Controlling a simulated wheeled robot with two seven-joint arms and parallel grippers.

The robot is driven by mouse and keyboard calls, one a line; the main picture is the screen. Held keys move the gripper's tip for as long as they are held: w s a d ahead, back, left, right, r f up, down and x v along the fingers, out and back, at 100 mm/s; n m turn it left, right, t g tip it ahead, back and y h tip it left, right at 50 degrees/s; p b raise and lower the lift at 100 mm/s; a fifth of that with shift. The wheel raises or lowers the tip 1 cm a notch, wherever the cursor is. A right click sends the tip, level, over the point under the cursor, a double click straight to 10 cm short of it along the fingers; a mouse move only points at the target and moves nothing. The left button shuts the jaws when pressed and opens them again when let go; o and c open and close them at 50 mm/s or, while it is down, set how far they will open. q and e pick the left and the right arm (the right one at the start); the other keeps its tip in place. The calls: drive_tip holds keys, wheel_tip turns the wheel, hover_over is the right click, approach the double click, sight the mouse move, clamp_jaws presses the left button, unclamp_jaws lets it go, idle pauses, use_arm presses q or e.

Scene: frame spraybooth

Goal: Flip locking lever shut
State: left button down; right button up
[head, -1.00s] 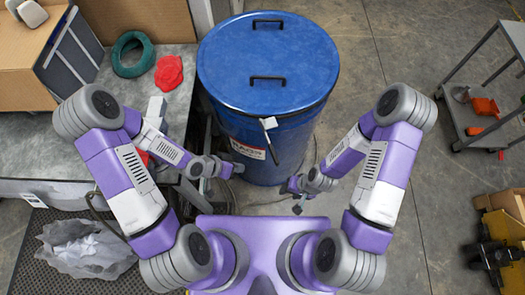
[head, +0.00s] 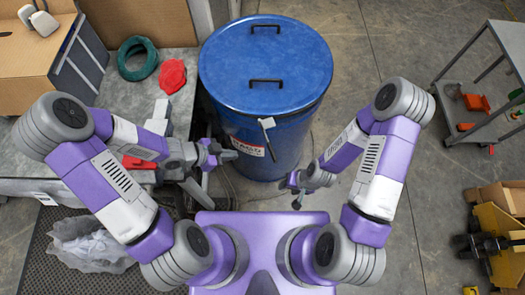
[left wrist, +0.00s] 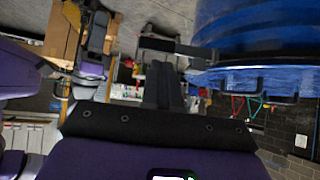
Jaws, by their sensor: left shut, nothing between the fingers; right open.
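A large blue drum (head: 262,70) with a lid and two black handles stands in front of me. A locking lever (head: 267,136) with a pale end sticks out from its near rim, pointing down toward me. My left gripper (head: 230,155) is shut and empty, left of and a little below the lever, apart from it. In the left wrist view its dark fingers (left wrist: 162,86) are together, with the blue drum (left wrist: 250,35) upside down at upper right. My right gripper (head: 294,192) is open, below and right of the lever, away from the drum.
A grey workbench (head: 188,75) at left holds a cardboard box (head: 32,50), a green ring (head: 137,59) and a red item (head: 172,76). A grey cart (head: 480,75) stands at right. A plastic bag (head: 88,243) lies at lower left. The floor right of the drum is clear.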

use_arm(q)
drive_tip(key=d+r+b+x, duration=0.1)
drive_tip(key=b+x, duration=0.3)
drive_tip(key=x, duration=0.9)
drive_tip(key=shift+w+d+r, duration=0.35)
drive_tip(key=shift+r, duration=0.2)
